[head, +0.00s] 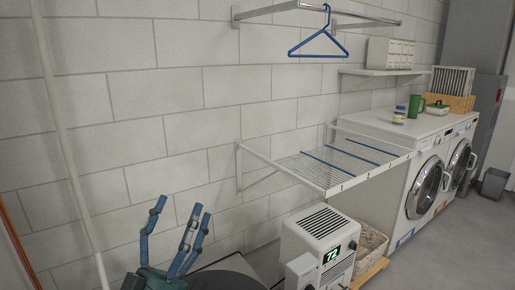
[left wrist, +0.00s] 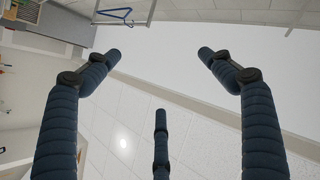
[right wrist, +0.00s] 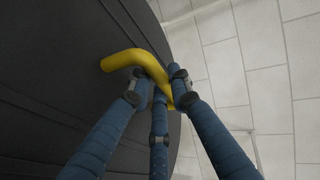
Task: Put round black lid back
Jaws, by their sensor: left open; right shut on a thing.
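The round black lid (right wrist: 60,70) fills the left of the right wrist view as a broad dark surface with a curved edge. A bent yellow handle (right wrist: 125,58) stands against it. My right gripper (right wrist: 161,85) is shut on the yellow handle, its blue fingers closed around it. In the head view, part of a dark round surface (head: 232,266) shows at the bottom edge, probably the lid. My left gripper (head: 181,209) is raised beside it on the left, open and empty. In the left wrist view (left wrist: 160,75) its fingers are spread with nothing between them.
A white dehumidifier (head: 318,240) with a green display stands right of the dark surface. A wire drying rack (head: 325,172) juts from the block wall above it. A basket (head: 369,250) and washing machines (head: 421,190) stand farther right. A pale pole (head: 66,130) rises at left.

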